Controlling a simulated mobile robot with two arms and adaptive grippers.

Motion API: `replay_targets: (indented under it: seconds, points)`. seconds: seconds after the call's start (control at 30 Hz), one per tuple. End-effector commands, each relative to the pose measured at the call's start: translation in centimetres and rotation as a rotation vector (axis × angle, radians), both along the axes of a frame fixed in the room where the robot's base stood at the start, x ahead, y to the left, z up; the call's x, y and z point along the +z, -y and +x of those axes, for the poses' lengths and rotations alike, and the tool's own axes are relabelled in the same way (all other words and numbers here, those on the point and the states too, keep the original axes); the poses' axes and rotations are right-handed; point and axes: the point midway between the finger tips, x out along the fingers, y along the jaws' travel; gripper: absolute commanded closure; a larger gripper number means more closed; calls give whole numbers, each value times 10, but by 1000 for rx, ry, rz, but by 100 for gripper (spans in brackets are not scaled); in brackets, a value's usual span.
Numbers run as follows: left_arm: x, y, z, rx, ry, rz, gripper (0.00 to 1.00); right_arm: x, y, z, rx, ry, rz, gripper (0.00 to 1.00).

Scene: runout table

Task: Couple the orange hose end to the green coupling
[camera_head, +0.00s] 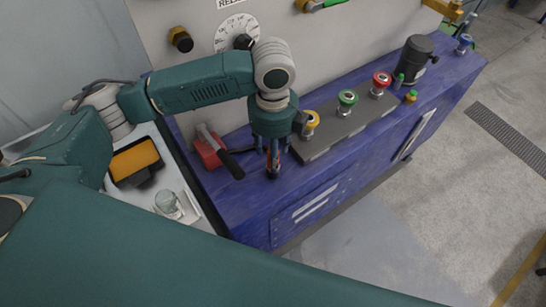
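The green coupling (347,100) stands upright on a grey strip on the blue bench, between a yellow coupling (312,120) and a red coupling (381,82). My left gripper (274,172) points down over the bench's front edge, left of the yellow coupling and apart from the green one. A small reddish-orange bit shows between its dark fingers; I cannot tell whether it is the orange hose end or whether the fingers are shut on it. No orange hose can be made out elsewhere. My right gripper is not in view.
A red device with a black handle (212,150) sits left of the gripper. A black cylinder (418,58) stands right of the couplings. A white tray (146,190) at left holds a yellow-black box (137,160) and a clear jar (168,203). The panel has a dial (232,28).

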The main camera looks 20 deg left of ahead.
Motion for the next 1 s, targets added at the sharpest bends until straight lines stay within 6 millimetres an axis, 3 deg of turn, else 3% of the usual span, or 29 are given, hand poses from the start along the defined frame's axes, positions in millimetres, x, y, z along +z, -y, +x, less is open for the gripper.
replay_targets:
  seconds: [0.07,0.23,0.5,0.73,1.0]
  points:
    - [-10,0,-1,1,-5,1,54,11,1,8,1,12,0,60]
    - [-32,0,0,0,-2,0,54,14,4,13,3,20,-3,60]
    - [-36,0,0,-1,1,0,54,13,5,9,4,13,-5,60]
    - [-36,0,0,-1,1,-1,100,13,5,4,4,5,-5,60]
    - [-35,0,1,-1,2,0,100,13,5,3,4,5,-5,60]
